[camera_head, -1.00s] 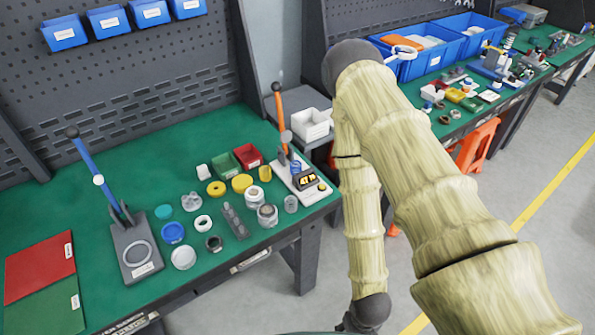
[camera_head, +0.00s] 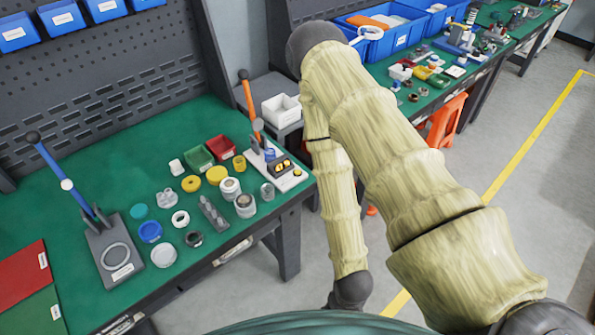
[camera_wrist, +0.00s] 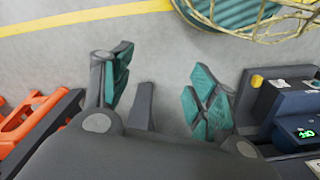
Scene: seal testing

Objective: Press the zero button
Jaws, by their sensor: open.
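The test device (camera_head: 290,180) stands at the right end of the green table in the head view. It has a white base, an orange lever and a small dark unit (camera_head: 279,165) with yellow marks. In the wrist view a dark unit with a lit green display (camera_wrist: 305,133) and a yellow knob (camera_wrist: 257,82) is at the right edge, partly cut off. I cannot make out which part is the zero button. My gripper (camera_wrist: 163,90) is open and empty, with bare floor between its fingers. The unit is beside the right finger. The gripper's fingers are not clear in the head view.
A blue-levered press (camera_head: 108,250) and several caps and rings are on the green table (camera_head: 110,178). A red bin (camera_head: 221,147), a green bin and a white box (camera_head: 282,111) are near the device. An orange stool (camera_head: 446,121) stands right of my arm; orange parts show left in the wrist view.

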